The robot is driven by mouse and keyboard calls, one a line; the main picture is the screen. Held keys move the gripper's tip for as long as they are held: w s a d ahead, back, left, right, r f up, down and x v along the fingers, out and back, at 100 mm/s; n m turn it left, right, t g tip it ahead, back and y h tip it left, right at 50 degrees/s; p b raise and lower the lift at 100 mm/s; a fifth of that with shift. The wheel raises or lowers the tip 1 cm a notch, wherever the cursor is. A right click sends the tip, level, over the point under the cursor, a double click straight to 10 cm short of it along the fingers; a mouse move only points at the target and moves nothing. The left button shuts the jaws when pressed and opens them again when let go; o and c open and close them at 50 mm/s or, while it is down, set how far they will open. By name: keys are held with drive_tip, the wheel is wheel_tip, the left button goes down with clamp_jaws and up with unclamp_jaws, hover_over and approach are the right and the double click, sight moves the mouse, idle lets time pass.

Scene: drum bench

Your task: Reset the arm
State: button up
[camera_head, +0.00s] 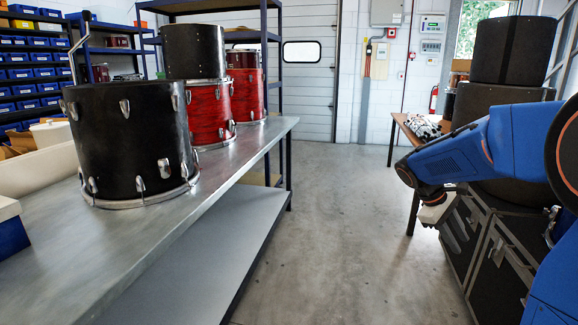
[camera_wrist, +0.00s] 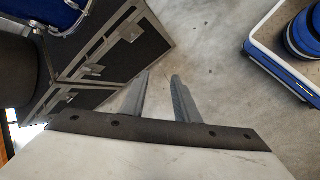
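My gripper (camera_wrist: 160,82) shows in the wrist view with its two grey fingers pointing away from the camera. There is a narrow gap between the fingertips and nothing between them. In the head view my blue arm comes in from the right, folded, with the wrist pointing down beside the black cases. The fingers are hidden in that view. The gripper is over the floor and holds nothing.
A metal bench (camera_head: 120,254) on the left carries a black drum (camera_head: 130,140) and red drums (camera_head: 207,112). Black flight cases (camera_head: 500,260) and stacked drum cases (camera_head: 512,50) stand on the right. The concrete floor (camera_head: 330,240) between is clear.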

drive_tip(key=s+a+m+t+y, duration=0.2)
drive_tip(key=s+a, duration=0.4)
drive_tip(key=s, duration=0.3)
drive_tip(key=s+a+f+m+t+y, duration=0.1)
drive_tip(key=s+a+m+t+y, duration=0.1)
drive_tip(key=s+a, duration=0.4)
drive_tip(key=s+a+f+m+t+y, duration=0.1)
drive_tip(key=s+a, duration=0.5)
drive_tip(key=s, duration=0.6)
drive_tip(key=shift+m+t+y, duration=0.5)
drive_tip(key=shift+y, duration=0.5)
drive_tip(key=shift+s, duration=0.1)
